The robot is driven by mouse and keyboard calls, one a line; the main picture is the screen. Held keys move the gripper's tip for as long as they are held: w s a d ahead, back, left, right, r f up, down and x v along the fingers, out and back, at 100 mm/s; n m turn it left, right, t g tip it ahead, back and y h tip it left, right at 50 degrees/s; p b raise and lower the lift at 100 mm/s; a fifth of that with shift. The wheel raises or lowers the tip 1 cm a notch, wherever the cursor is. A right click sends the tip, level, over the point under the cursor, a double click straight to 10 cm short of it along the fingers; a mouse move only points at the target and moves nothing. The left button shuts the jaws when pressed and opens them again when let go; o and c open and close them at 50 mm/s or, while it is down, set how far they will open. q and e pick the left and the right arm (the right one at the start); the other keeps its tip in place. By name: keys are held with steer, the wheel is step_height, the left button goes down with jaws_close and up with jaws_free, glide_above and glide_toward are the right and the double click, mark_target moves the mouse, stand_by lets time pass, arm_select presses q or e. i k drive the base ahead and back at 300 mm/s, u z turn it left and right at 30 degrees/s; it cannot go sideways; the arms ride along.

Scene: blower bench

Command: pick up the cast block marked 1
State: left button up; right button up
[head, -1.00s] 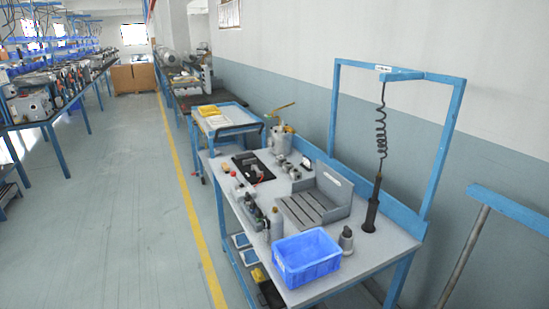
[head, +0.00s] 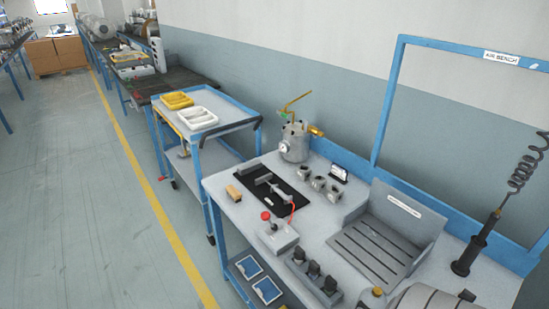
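Three small grey metal blocks stand in a row on the grey bench top: the left block (head: 305,173), the middle block (head: 318,183) and the right block (head: 334,192). They look like castings with dark openings. No number can be read on any of them, so I cannot tell which is marked 1. A small dark stand with a white label (head: 339,173) is just behind them. Neither of my grippers shows in the head view.
A black mat (head: 272,187) with a grey tool lies left of the blocks. A pressure pot (head: 293,143) stands behind. A red-button box (head: 278,233) and slotted grey tray (head: 370,249) are nearer. A trolley (head: 205,119) adjoins the left end. Floor left is clear.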

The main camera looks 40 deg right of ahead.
mark_target(304, 172)
steer(key=i, duration=1.25)
steer(key=z, duration=3.45)
